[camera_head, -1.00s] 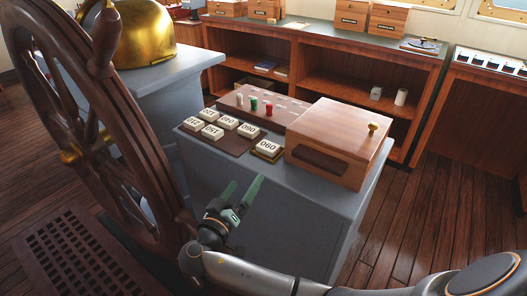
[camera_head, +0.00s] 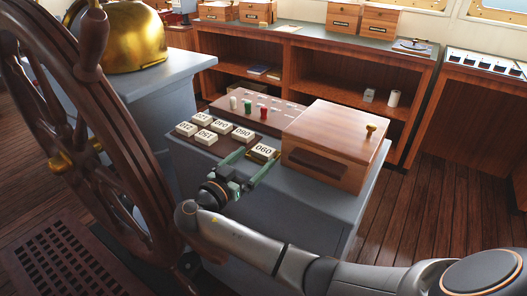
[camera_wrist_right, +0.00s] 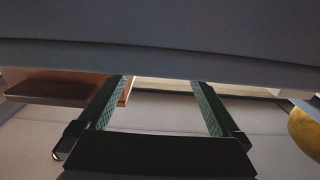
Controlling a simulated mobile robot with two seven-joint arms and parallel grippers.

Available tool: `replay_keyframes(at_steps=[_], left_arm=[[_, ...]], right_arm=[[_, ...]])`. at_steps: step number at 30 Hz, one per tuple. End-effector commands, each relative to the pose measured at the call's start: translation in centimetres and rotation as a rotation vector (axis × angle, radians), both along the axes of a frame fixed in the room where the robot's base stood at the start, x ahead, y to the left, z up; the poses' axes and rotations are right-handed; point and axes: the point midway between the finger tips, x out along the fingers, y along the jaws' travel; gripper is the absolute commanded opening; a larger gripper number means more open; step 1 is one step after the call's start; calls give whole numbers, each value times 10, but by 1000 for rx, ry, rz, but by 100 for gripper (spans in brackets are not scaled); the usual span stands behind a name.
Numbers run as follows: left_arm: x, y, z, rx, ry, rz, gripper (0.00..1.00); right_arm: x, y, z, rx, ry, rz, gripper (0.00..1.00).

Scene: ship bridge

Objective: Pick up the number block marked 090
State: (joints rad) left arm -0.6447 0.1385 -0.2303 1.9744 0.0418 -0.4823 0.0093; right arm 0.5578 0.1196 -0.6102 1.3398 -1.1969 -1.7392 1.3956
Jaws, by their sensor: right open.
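A white number block (camera_head: 263,151) sits in a small brass-edged holder at the near edge of the grey console, just left of the wooden box. Its marking looks like 090, though 090 and 060 are hard to tell apart here. Another similar-looking block (camera_head: 243,134) lies in the rack beyond it. My right gripper (camera_head: 250,164) is open, its green fingers pointing at the near block from the console's front edge, apart from it as far as I can tell. In the right wrist view the open fingers (camera_wrist_right: 160,84) have nothing between them, and no block shows. My left gripper is out of view.
Several other number blocks (camera_head: 205,119) lie in a dark rack (camera_head: 196,143). Behind stands a panel (camera_head: 281,117) with white, green and red pegs. The wooden box (camera_head: 335,145) with a brass knob closes in the right side. A large wooden wheel (camera_head: 97,120) stands at left.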

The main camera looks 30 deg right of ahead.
Motion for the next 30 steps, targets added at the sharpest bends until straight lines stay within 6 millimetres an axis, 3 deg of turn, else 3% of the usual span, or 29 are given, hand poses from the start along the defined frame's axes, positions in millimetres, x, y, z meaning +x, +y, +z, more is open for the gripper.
replay_keyframes(at_steps=[3,9,18,30], left_arm=[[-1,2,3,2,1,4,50],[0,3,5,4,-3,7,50],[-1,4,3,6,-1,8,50],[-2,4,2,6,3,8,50]], right_arm=[[8,-22,3,-5,0,-4,100],[18,-45,1,-2,0,-2,100],[20,-49,0,-1,1,0,100],[20,-48,0,0,1,-1,55]])
